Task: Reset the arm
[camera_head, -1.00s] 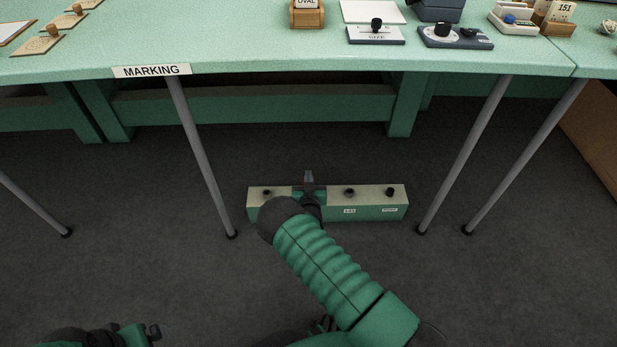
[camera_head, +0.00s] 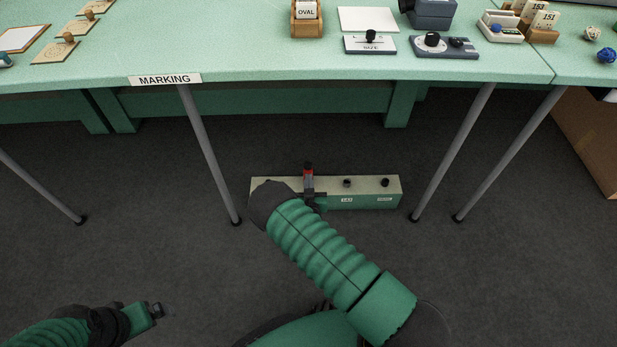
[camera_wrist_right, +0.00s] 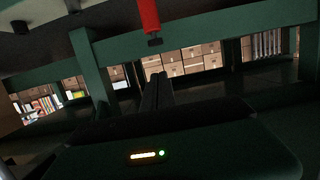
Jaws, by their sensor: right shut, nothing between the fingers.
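My right gripper (camera_head: 309,187) is shut and empty, reaching out low over the long green box (camera_head: 362,202) with a pale top. Its closed dark fingers also show in the right wrist view (camera_wrist_right: 157,90). A red piece (camera_head: 308,168) with a dark end shows just at the fingers in the head view. In the wrist view a red cylinder (camera_wrist_right: 149,15) with a black end hangs above the fingertips, apart from them in the picture. My forearm hides the left part of the box. My left gripper (camera_head: 156,310) is low at the left, over the floor; its jaw state is unclear.
A curved mint table with a MARKING label (camera_head: 165,79) stands beyond, on thin grey legs (camera_head: 210,155). Dials, cards and wooden stamps lie on it. A cardboard box (camera_head: 588,140) is at the right. Dark floor around the green box is free.

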